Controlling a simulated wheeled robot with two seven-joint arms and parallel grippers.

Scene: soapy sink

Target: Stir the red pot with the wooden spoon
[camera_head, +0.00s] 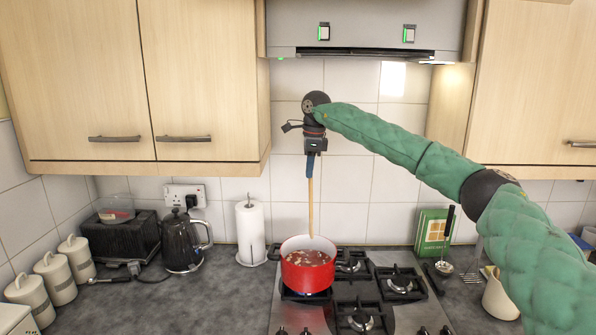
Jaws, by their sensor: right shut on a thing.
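The red pot (305,277) stands on the back left burner of the hob and holds a brownish liquid with bits in it. My right gripper (314,156) points down above the pot and is shut on the wooden spoon (311,205). The spoon hangs upright with its lower end at or behind the pot's far rim. Whether its tip is in the liquid cannot be told. My left gripper is not in view.
The hob (371,318) has free burners right of the pot. A paper towel roll (250,230), a kettle (182,243) and several white canisters stand to the left. A green box (433,232) and a ladle (446,240) are at the right. The extractor hood (365,28) hangs above.

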